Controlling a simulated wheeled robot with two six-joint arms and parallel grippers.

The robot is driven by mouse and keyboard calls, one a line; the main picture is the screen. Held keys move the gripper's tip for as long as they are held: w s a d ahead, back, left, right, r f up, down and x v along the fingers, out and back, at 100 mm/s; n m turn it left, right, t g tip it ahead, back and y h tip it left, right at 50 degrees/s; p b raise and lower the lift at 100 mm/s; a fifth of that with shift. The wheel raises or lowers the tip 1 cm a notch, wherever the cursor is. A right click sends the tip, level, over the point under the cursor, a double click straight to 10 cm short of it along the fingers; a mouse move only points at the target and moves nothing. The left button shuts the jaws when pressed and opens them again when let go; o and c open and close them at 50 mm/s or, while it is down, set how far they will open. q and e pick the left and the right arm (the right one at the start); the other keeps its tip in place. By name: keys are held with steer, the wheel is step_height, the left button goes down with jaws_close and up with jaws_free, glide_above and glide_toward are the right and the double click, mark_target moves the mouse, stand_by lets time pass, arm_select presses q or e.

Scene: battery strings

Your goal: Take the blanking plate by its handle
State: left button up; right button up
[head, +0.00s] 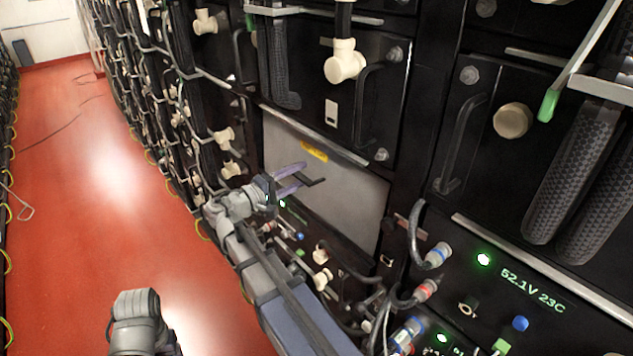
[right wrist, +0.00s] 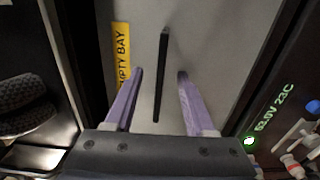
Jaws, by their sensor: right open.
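The blanking plate (head: 345,200) is a flat grey panel in the rack front, with a yellow label (head: 314,151). It fills the middle of the right wrist view (right wrist: 205,45), where the label reads "EMPTY BAY" (right wrist: 122,50). Its handle (right wrist: 162,75) is a thin black bar. My right gripper (head: 300,177) is in front of the plate with its purple fingers open. In the right wrist view the fingers (right wrist: 160,74) lie on either side of the handle, with gaps on both sides. I cannot tell how deep they reach around it. My left gripper is not in view.
Black battery modules with handles and cream knobs surround the plate. A module (head: 540,270) at lower right shows a lit "52.1V 23C". Cables and connectors (head: 435,255) stick out below and right of the plate. The red aisle floor (head: 110,200) at left is mostly clear.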

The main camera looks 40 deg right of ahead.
steer(key=shift+d, duration=0.65)
stand_by(0.8)
steer(key=shift+c, duration=0.2)
jaws_close()
steer(key=shift+w, duration=0.1)
stand_by(0.3)
steer(key=shift+r+p, duration=0.6)
steer(key=shift+r, duration=0.1)
stand_by(0.7)
steer(key=shift+a, duration=0.15)
steer(key=s+a, duration=0.1)
steer(key=a, duration=1.2)
steer(key=shift+a, duration=0.3)
stand_by(1.9)
steer(key=shift+s, duration=0.1)
stand_by(0.4)
